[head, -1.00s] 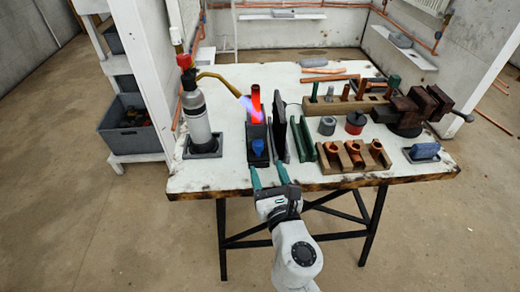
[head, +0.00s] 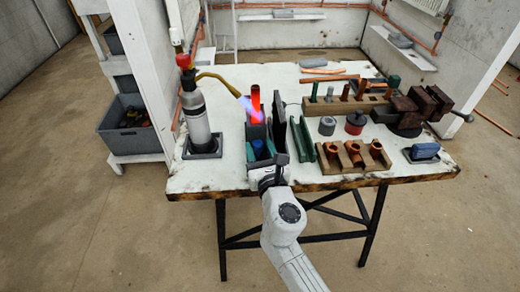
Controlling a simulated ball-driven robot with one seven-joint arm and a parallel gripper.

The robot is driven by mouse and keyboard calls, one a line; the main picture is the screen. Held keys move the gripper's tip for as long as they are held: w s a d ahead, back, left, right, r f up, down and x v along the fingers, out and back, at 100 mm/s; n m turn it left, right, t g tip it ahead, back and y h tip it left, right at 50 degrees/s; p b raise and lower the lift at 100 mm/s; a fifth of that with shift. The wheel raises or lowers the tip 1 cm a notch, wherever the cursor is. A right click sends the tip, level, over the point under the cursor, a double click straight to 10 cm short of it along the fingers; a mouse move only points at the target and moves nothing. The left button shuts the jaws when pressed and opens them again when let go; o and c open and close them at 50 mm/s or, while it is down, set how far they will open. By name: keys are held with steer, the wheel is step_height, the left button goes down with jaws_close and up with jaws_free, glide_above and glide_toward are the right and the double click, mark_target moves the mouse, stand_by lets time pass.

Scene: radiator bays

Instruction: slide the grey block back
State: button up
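The grey block (head: 256,131) stands on the table's left half, directly in front of a glowing red upright tube (head: 256,104). A blue knob (head: 258,146) is on the block's near side. My gripper (head: 261,150) reaches in from the table's front edge. Its teal fingers are apart, one on each side of the blue knob. I cannot tell whether they touch it. The gripper and fingers hide the block's lower front.
A torch bottle (head: 196,122) stands at left, its flame at the red tube. A dark upright plate (head: 280,136) and green rails (head: 302,138) are close on the right. A wooden holder (head: 352,160) with copper fittings is further right.

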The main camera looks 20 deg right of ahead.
mark_target(259, 140)
jaws_close()
steer(key=shift+w, duration=0.1)
stand_by(0.3)
steer(key=shift+w+d, duration=0.25)
steer(key=shift+w, duration=0.5)
steer(key=shift+w+d, duration=0.25)
steer(key=shift+w, duration=0.45)
steer(key=shift+w+d, duration=0.25)
steer(key=shift+w, duration=0.5)
steer(key=shift+o, duration=1.2)
jaws_free()
